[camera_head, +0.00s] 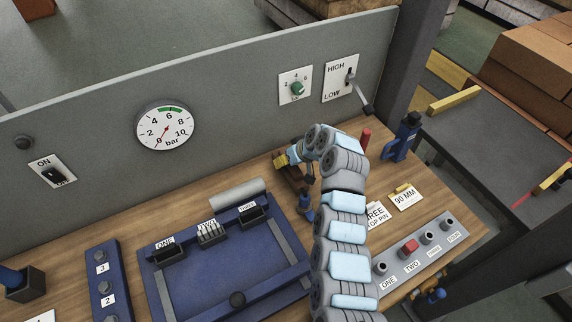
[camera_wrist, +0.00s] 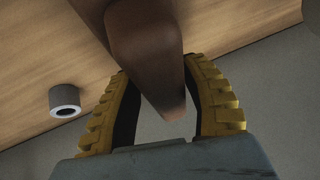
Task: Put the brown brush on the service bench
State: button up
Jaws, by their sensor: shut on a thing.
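The brown brush (camera_wrist: 145,45) shows in the wrist view as a smooth, tapered brown piece between the two ridged yellow fingers of my gripper (camera_wrist: 160,85). The fingers are shut on it, and its narrow end points toward the palm. In the head view my gripper (camera_head: 288,158) is over the back of the wooden bench top (camera_head: 116,228), near the upright grey panel. Brown parts of the brush show just below the fingers there. My arm hides much of this area, and I cannot tell whether the brush touches the wood.
A blue tray (camera_head: 225,275) with labelled slots lies left of my arm. A grey button box (camera_head: 421,252) and a blue clamp-like tool (camera_head: 403,137) are to its right. The grey panel (camera_head: 232,110) carries a gauge and switches. A dark table (camera_head: 485,145) stands farther right.

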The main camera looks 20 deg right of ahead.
jog(key=shift+f, duration=0.8)
jog(key=o, duration=1.1)
jog(key=shift+v, duration=0.8)
jog(key=v, duration=1)
jog(key=shift+r+p, duration=0.35)
jog(key=shift+p, duration=0.05)
